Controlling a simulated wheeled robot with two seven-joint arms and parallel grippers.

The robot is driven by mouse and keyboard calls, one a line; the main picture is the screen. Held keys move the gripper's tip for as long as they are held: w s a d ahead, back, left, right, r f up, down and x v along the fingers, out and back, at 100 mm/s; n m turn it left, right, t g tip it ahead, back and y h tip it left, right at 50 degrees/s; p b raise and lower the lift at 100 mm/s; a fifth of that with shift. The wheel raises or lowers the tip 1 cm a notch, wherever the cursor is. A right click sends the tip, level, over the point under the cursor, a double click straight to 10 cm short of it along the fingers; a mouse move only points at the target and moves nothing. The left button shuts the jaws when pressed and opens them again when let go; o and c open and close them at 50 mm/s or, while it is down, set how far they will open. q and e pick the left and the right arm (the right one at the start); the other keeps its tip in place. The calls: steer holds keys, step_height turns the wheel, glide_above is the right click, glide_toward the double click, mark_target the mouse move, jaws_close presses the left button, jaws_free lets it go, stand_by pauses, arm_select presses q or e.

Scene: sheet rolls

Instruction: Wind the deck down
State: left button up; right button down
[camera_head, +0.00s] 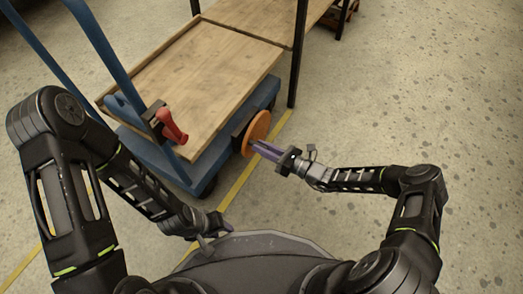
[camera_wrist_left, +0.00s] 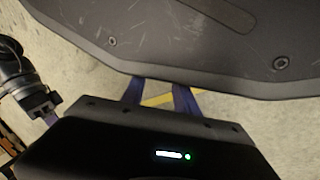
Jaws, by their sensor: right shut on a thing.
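The deck (camera_head: 196,72) is a wooden platform on a blue wheeled cart (camera_head: 160,154). An orange round wheel (camera_head: 258,128) is mounted on a black block at the cart's near right side. My right gripper (camera_head: 257,147) is shut at the wheel's lower face; its purple fingers hide what exactly they grip there. My left gripper (camera_head: 206,246) hangs low beside my own base, away from the cart. In the left wrist view, its two blue fingers (camera_wrist_left: 157,98) stand apart with bare floor and a yellow line between them.
A red handle (camera_head: 172,126) sits on a black bracket by the cart's blue upright. A dark-legged wooden table (camera_head: 262,14) stands behind the deck, close to its far edge. A yellow floor line (camera_head: 240,184) runs beside the cart. The floor at right is clear.

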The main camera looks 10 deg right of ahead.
stand_by(0.3)
stand_by(0.4)
arm_select(q)
steer(key=shift+w+d, duration=0.1)
steer(key=c, duration=0.3)
steer(key=shift+w+d+f+n, duration=0.1)
steer(key=shift+w+f+n, duration=0.05)
steer(key=shift+n, duration=0.15)
steer(key=shift+c, duration=0.6)
steer(key=w+d+n, duration=0.1)
steer(key=n, duration=0.1)
steer(key=w+d+n+t+h, duration=0.1)
steer(key=w+n, duration=0.1)
steer(key=w+d+f+n+t, duration=0.1)
steer(key=shift+w+d+f+n+h, duration=0.1)
steer(key=shift+w+n+h, duration=0.15)
steer(key=shift+n+h, duration=0.15)
jaws_close()
steer(key=w+d+r+n+t+h, duration=0.1)
steer(key=w+d+n+t, duration=0.1)
steer(key=w+n, duration=0.4)
steer(key=w+d+r+n+t+h, duration=0.1)
steer(key=w+n+t, duration=0.4)
steer(key=n, duration=0.9)
steer(key=shift+w+d+r+h, duration=0.3)
steer(key=shift+w+d+r, duration=0.25)
steer(key=shift+w+d, duration=0.15)
